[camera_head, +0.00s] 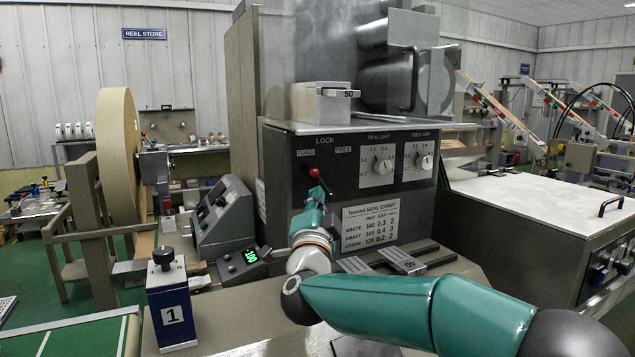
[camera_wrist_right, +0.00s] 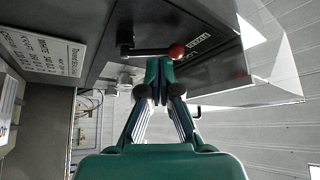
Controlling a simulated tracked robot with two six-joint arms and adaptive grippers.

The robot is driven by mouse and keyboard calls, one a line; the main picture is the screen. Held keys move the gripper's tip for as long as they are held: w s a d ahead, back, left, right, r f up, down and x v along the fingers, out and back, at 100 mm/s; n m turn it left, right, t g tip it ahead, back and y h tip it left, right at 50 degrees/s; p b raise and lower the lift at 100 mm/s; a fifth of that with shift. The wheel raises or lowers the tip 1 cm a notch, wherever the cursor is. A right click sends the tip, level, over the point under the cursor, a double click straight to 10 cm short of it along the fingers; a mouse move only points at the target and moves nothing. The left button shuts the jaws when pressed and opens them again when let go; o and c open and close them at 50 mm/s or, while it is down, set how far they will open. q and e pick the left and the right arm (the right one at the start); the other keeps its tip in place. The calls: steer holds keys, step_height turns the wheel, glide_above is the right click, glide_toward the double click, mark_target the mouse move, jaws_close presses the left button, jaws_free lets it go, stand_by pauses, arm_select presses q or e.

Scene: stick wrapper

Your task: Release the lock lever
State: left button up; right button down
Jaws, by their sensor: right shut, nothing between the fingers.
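The lock lever has a red ball knob (camera_head: 314,172) on a short dark arm. In the head view it points up from the dark panel (camera_head: 278,170), below the FIXED mark and left of the FREE mark. In the right wrist view the dark arm (camera_wrist_right: 150,50) lies across the picture, with the red knob (camera_wrist_right: 177,51) at its right end. My right gripper (camera_head: 316,192) is shut and empty, just below the knob. In the wrist view its fingertips (camera_wrist_right: 158,66) are close to the lever; I cannot tell if they touch it. My left gripper is not in view.
The seal gap dial (camera_head: 383,166) and feed gap dial (camera_head: 424,162) are right of the lever. A seal chart (camera_head: 369,227) is below them. A sloped control box (camera_head: 222,215) stands left, and a blue block marked 1 (camera_head: 172,305) stands at front left.

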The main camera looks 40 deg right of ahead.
mark_target(321, 184)
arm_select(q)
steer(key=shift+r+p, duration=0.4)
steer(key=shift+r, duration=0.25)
arm_select(e)
steer(key=shift+x, duration=1.6)
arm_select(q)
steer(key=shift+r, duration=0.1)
arm_select(e)
steer(key=shift+w+a, duration=0.1)
steer(key=shift+a, duration=0.05)
